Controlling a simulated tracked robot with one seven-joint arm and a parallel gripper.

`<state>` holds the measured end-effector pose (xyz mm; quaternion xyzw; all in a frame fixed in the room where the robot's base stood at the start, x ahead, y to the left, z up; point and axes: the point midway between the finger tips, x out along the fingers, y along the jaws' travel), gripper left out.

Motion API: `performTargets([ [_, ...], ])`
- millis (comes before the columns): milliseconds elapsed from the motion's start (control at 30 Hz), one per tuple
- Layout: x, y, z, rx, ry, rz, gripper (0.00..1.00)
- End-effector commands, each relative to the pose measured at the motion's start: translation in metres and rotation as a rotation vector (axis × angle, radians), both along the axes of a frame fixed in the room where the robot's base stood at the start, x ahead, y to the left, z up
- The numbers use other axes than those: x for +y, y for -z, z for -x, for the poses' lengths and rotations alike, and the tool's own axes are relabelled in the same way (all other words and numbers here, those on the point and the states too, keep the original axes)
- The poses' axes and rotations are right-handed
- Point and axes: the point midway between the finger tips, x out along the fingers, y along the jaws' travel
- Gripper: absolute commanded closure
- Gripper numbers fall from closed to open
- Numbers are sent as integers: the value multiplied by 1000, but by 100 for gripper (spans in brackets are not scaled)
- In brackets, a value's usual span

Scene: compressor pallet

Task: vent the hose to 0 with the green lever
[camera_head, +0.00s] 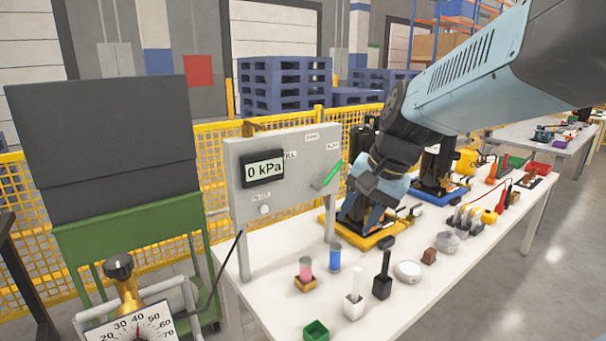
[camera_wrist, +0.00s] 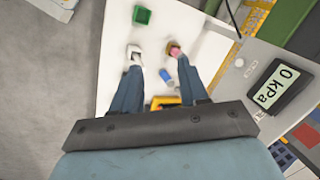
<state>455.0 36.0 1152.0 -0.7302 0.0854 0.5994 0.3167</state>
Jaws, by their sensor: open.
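The green lever (camera_head: 331,174) is on the right side of the grey panel (camera_head: 236,160). It slants, with its upper end to the right. The panel's display (camera_head: 264,169) reads 0 kPa, and it also shows in the wrist view (camera_wrist: 274,91). My gripper (camera_head: 362,222) is open and empty, right of the panel and a little below the lever, apart from it. In the wrist view its two fingers (camera_wrist: 157,70) are spread over the table; the lever is not visible there. No hose can be made out clearly.
The white table (camera_head: 290,245) carries a blue cylinder (camera_head: 334,260), a pink-topped item (camera_head: 305,271), a green box (camera_head: 316,331) and black and white holders near the front. Yellow-based equipment (camera_head: 365,234) stands behind my gripper. A dial gauge (camera_head: 132,328) is at lower left.

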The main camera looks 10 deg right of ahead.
Motion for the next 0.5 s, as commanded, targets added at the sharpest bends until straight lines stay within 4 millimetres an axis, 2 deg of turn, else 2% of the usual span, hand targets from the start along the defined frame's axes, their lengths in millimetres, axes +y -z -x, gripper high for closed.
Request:
performTargets([
  [300,12,14,-55,205,331,-304,56],
  [500,12,22,-92,340,537,-500,56],
])
